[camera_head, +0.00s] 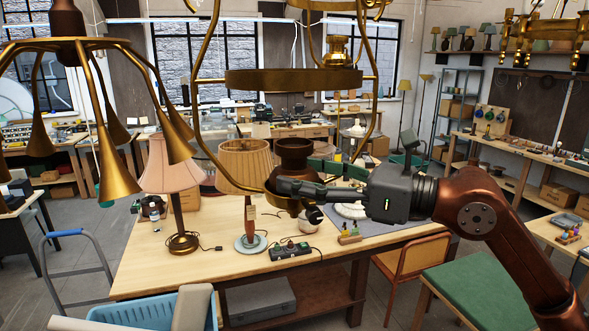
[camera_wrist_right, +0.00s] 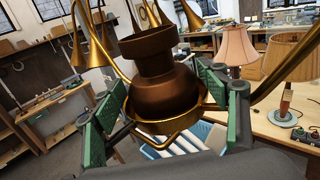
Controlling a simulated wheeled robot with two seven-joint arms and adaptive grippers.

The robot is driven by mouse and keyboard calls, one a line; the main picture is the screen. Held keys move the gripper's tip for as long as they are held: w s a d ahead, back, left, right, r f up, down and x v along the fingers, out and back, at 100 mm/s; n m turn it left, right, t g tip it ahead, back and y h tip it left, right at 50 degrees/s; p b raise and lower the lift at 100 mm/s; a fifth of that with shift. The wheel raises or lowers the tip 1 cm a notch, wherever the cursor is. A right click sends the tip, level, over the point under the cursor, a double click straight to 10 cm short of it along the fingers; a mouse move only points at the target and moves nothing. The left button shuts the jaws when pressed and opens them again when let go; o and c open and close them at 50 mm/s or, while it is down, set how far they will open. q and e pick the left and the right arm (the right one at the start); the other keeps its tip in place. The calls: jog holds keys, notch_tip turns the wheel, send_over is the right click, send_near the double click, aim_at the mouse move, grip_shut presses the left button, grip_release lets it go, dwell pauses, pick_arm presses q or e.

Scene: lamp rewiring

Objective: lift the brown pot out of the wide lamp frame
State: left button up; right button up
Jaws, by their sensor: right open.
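The brown pot (camera_head: 294,158) has a flared neck and a round body. It sits upright in the bottom ring of the wide lamp frame (camera_head: 208,62), a hanging brass frame with curved rods and a broad band. In the right wrist view the pot (camera_wrist_right: 160,88) fills the middle, with the brass ring (camera_wrist_right: 172,126) around its lower body. My right gripper (camera_head: 295,177) is open, with its fingers on either side of the pot. In the wrist view its green pads flank the pot; I cannot tell whether they touch it. My left gripper is not in view.
Below stands a wooden table (camera_head: 150,270) with a pink-shaded lamp (camera_head: 168,165), a pleated-shade lamp (camera_head: 243,168) and a switch box (camera_head: 290,251). A brass chandelier (camera_head: 115,165) hangs at the left, another fixture (camera_head: 540,30) at the upper right. A blue basket (camera_head: 140,312) stands in front.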

jog(key=shift+x, duration=1.2)
jog(key=shift+s+d, duration=0.1)
jog(key=shift+d, duration=0.1)
jog(key=shift+c, duration=1.2)
jog(key=shift+a+r, duration=0.1)
jog(key=c, duration=0.9)
